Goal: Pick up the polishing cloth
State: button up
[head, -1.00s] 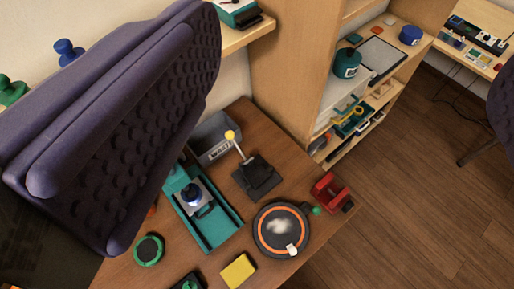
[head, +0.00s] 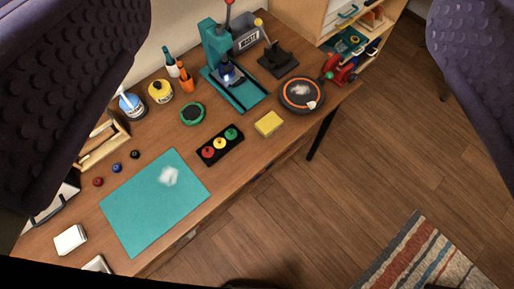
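A folded yellow piece (head: 268,123), which may be the polishing cloth or a sponge, lies on the wooden desk (head: 235,180) near its front edge. A pale crumpled patch (head: 168,176) lies on the teal mat (head: 140,215), and a small white block (head: 70,240) sits left of the mat; I cannot tell whether either is cloth. My gripper (head: 285,110) shows as two dark padded fingers at the left and right picture edges. It is wide open with nothing between the fingers, well above the desk.
A black tray with red, yellow and green buttons (head: 219,146) lies left of the yellow piece. A round orange-ringed pad (head: 301,95) is to its upper right, a teal press (head: 225,70) behind. A striped rug (head: 420,260) lies on the floor.

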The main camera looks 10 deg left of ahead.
aim_at(270, 123)
jog(key=i+z, duration=0.25)
jog(key=i, duration=1.1)
